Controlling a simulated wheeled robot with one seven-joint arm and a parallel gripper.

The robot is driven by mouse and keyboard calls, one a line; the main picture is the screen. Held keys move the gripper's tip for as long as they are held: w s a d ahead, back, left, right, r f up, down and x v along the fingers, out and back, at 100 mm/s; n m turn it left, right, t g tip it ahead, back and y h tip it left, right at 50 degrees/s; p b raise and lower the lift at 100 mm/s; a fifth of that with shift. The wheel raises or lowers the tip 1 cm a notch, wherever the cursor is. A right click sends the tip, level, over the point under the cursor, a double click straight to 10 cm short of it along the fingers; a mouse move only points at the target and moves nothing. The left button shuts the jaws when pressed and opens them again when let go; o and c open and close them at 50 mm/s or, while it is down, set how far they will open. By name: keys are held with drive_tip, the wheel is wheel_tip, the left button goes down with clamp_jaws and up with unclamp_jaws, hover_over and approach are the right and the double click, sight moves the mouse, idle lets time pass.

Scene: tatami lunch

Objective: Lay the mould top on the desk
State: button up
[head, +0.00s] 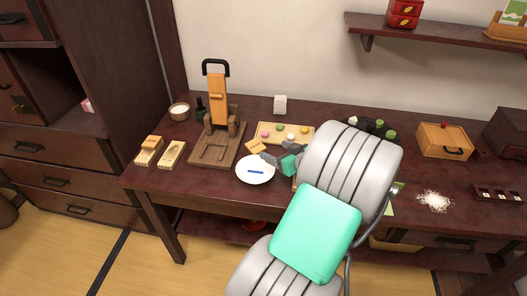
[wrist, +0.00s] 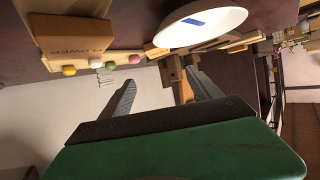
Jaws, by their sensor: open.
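A light wooden block (head: 257,146), seemingly a mould part, lies on the dark desk (head: 222,192) just left of my gripper. Two more pale wooden mould pieces, one (head: 149,156) with a darker top and one (head: 173,154) bare, lie at the desk's left end.
A white plate (head: 255,176) with a blue strip is close in front of my gripper. A wooden press (head: 217,142) stands left of it. A sweets tray (head: 273,126) lies behind. White powder (head: 434,201) is at the right. My arm hides part of the desk.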

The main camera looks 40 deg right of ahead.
drive_tip(key=w+a+g+y, duration=0.1)
drive_tip(key=a, duration=0.2)
drive_tip(key=w+a+n+g+y, duration=0.1)
drive_tip(key=w+a, duration=0.1)
drive_tip(key=a, duration=0.2)
drive_tip(key=w+a+f+n+g, duration=0.1)
drive_tip(key=a, duration=0.3)
drive_tip(key=shift+w+a+y, duration=0.25)
drive_tip(key=shift+y, duration=0.15)
drive_tip(key=s+a+g+y, duration=0.1)
drive_tip(key=a+g, duration=0.3)
drive_tip(key=a, duration=0.7)
drive_tip(key=s+a+r+g+h, duration=0.2)
drive_tip(key=s+a+g, duration=0.2)
drive_tip(key=s+a, duration=0.7)
drive_tip(key=shift+s+a, duration=0.4)
drive_tip(key=shift+s, duration=0.15)
